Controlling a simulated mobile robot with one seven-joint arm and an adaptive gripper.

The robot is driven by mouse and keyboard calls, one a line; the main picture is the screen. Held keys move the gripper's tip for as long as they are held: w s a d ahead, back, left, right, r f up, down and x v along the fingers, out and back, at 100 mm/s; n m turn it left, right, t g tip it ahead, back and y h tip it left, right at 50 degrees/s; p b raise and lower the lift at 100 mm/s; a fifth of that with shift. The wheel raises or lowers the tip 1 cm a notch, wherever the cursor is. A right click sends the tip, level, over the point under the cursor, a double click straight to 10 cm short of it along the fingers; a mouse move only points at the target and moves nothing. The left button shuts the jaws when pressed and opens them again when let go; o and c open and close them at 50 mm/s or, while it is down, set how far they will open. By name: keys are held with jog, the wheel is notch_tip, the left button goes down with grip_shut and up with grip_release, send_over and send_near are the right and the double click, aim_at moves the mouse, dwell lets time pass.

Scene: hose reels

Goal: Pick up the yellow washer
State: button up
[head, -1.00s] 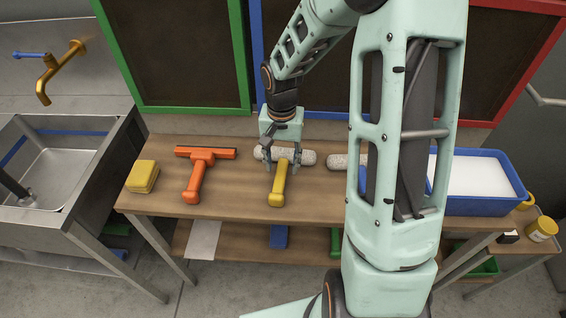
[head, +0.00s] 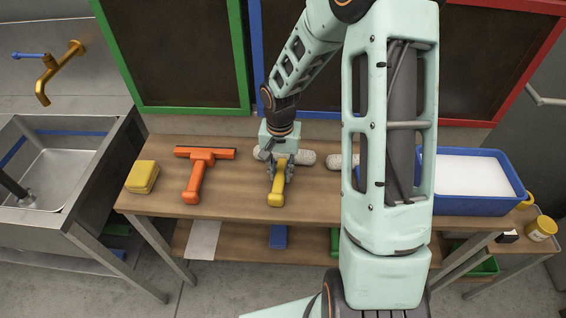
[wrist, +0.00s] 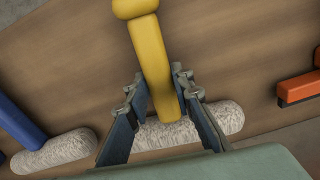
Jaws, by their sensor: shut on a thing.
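The yellow washer has a yellow handle (head: 278,184) and a pale fluffy sleeve (head: 305,157), and it lies on the wooden table. In the wrist view its handle (wrist: 152,60) runs up the picture and the sleeve (wrist: 188,132) lies across below. My gripper (head: 278,172) is at the handle, close to the sleeve. In the wrist view my gripper (wrist: 160,92) has one finger on each side of the handle, shut on it. The washer appears to rest on the table still. The middle of the sleeve is partly hidden by the handle and fingers.
An orange squeegee (head: 200,170) and a yellow sponge (head: 142,177) lie to the left on the table (head: 235,208). A second washer with a pale sleeve (head: 335,161) and blue handle (wrist: 18,130) lies to the right. A blue tub (head: 478,207) stands at the right end.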

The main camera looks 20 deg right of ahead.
grip_shut()
jog(key=shift+r, duration=0.15)
jog(key=shift+w+r, duration=0.1)
jog(key=shift+r, duration=0.55)
jog(key=s+d+r, duration=0.2)
jog(key=s+r, duration=0.9)
jog(key=s, duration=0.3)
jog(key=shift+d+r+p, duration=0.2)
jog(key=shift+d+p, duration=0.1)
